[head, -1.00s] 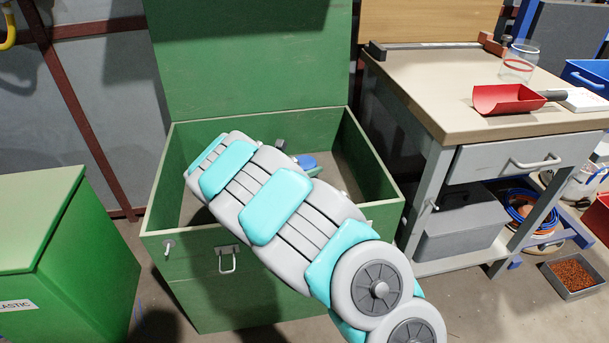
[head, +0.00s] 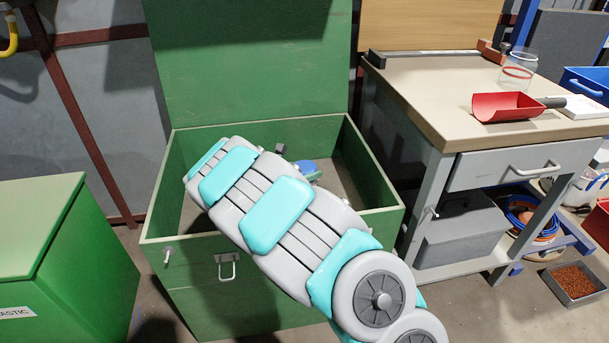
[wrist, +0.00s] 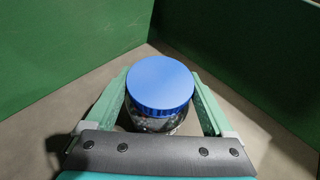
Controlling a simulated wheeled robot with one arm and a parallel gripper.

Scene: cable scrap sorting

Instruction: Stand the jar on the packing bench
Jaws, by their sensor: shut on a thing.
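The jar (wrist: 160,88) has a round blue lid and clear sides with small dark and pale contents showing. It is upright inside the open green chest (head: 274,251). My gripper (wrist: 160,78) is shut on it, with one green finger on each side below the lid. Whether the jar's base touches the chest floor I cannot tell. In the head view my arm hides most of the jar, and only a bit of blue (head: 306,168) shows beyond it. The packing bench (head: 430,90), with a pale wooden top, stands to the right of the chest.
On the bench are a red scoop (head: 507,106), an open clear container with a red band (head: 517,70) and a white pad (head: 585,106). The bench top's left and front parts are clear. The chest's raised lid (head: 250,60) stands behind. A green bin (head: 40,240) is at the left.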

